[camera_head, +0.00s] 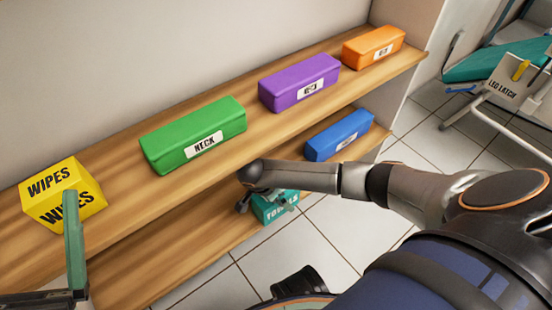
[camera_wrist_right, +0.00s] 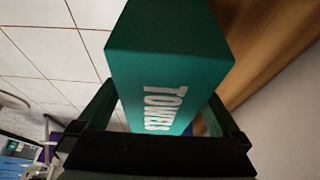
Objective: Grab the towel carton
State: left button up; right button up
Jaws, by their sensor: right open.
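The teal towel carton (camera_head: 272,212), lettered TOWELS, is on the lower shelf, partly hidden behind my right wrist and gripper. It fills the middle of the right wrist view (camera_wrist_right: 168,60), with its lettered face toward the camera. My right gripper (camera_wrist_right: 160,98) is open, with one finger on each side of the carton. Whether the fingers touch it is not clear. In the head view the right gripper (camera_head: 276,203) is small and partly covered by my arm. My left gripper (camera_head: 76,240) is at the lower left, in front of the yellow box; only one finger shows clearly.
The upper shelf (camera_head: 120,208) holds a yellow WIPES box (camera_head: 62,195), a green NECK box (camera_head: 195,135), a purple box (camera_head: 299,83) and an orange box (camera_head: 374,47). A blue box (camera_head: 338,135) is on the lower shelf, right of the carton. Open tiled floor (camera_head: 330,232) lies in front.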

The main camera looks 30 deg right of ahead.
jog(key=shift+f, duration=0.25)
dwell(0.3)
jog(key=c, duration=1.4)
